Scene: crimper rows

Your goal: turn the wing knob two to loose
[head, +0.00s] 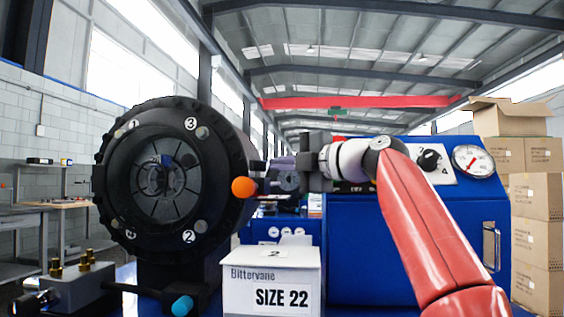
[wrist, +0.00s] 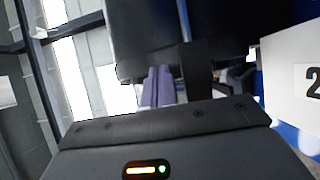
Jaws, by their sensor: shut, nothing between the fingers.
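The black round crimper head (head: 105,190) stands at the left in the head view, with the numbers 1, 2, 3 and 4 around its face. Label 2 (head: 188,236) is at its lower right, beside a small grey bolt. I cannot make out a wing knob marked two; it may be hidden. My gripper (head: 272,162) is to the right of the crimper head, pointing left at its rim. Its pale purple fingers are shut together and empty. In the wrist view the fingers (wrist: 158,72) reach up to a dark body; I cannot tell whether they touch it.
An orange ball knob (head: 243,187) sticks out just below and left of my fingers. A white box (head: 255,283) marked SIZE 22 stands below. A blue cabinet (head: 400,245) with a gauge (head: 473,161) is behind my arm. A cyan knob (head: 182,306) is low at the left.

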